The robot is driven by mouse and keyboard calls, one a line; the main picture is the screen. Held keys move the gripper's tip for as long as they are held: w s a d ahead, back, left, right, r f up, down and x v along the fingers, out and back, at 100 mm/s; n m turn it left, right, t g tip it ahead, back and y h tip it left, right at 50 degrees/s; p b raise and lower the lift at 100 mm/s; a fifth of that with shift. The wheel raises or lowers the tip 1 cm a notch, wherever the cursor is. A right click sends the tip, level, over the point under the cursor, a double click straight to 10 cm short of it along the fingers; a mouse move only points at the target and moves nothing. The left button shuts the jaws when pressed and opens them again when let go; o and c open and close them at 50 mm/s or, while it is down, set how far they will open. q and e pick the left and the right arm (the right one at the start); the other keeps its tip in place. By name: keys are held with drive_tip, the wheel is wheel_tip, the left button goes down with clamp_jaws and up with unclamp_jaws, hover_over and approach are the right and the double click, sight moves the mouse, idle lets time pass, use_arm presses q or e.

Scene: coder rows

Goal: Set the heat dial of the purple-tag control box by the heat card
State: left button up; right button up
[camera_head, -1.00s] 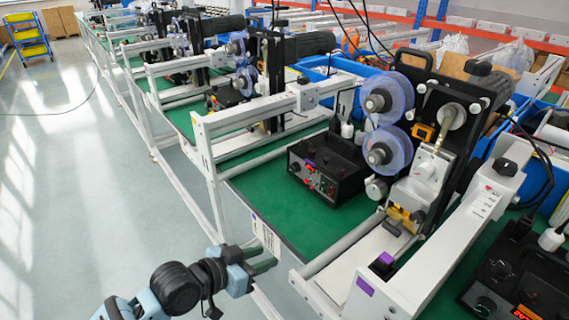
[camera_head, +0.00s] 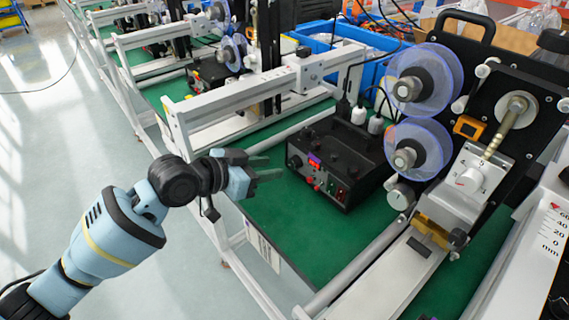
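A black control box (camera_head: 345,165) stands on the green bench top, with a small purple patch (camera_head: 315,158), a red display and several knobs on its front. The knob settings are too small to read. My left gripper (camera_head: 270,167) is left of the box, apart from its front panel. Its two fingers are spread and point toward the box, with nothing between them. A white printed card (camera_head: 263,250) hangs at the bench's front edge; I cannot tell whether it is the heat card. My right gripper is not in view.
A machine with two blue-purple reels (camera_head: 425,75) and a white dial unit (camera_head: 470,178) stands right of the box. A white rail frame (camera_head: 245,100) lies behind the gripper. Green bench top (camera_head: 290,215) is clear in front of the box.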

sight(291, 164)
use_arm(q)
drive_tip(key=x, duration=0.5)
drive_tip(key=shift+w+d+f, duration=0.2)
drive_tip(key=shift+w+d, duration=0.05)
drive_tip(key=c, duration=0.7)
